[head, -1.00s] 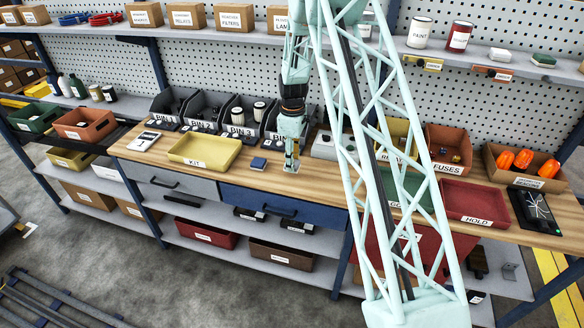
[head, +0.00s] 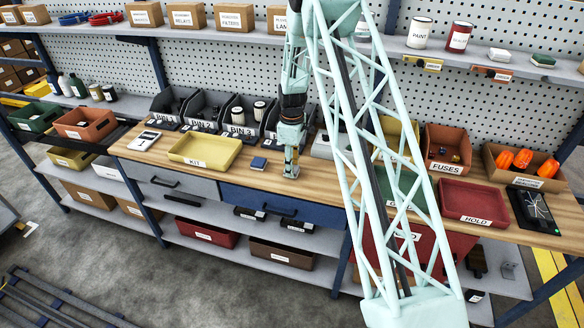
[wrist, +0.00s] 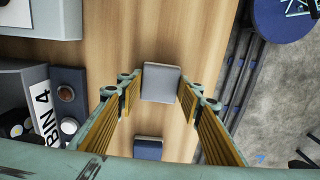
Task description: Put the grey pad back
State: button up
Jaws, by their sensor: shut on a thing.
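The grey pad (wrist: 161,83) is a small square block between my fingertips in the wrist view. My gripper (wrist: 160,92) is shut on it, with a yellow ribbed finger on each side. In the head view my gripper (head: 291,171) points down at the wooden worktop, right of the blue pad. The grey pad is small and partly hidden there, and I cannot tell whether it touches the wood. The blue pad (head: 258,163) lies apart on the worktop; it also shows in the wrist view (wrist: 148,148).
The yellow KIT tray (head: 205,150) is to the left on the worktop (head: 300,195). Dark bins, including BIN 3 (head: 238,131), stand behind. A grey box (head: 325,147) is behind right. The red HOLD tray (head: 473,202) is far right.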

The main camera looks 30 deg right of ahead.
jog(key=o, duration=0.8)
jog(key=shift+r, duration=0.15)
jog(key=shift+r+b, duration=0.4)
jog(key=shift+r, duration=5.55)
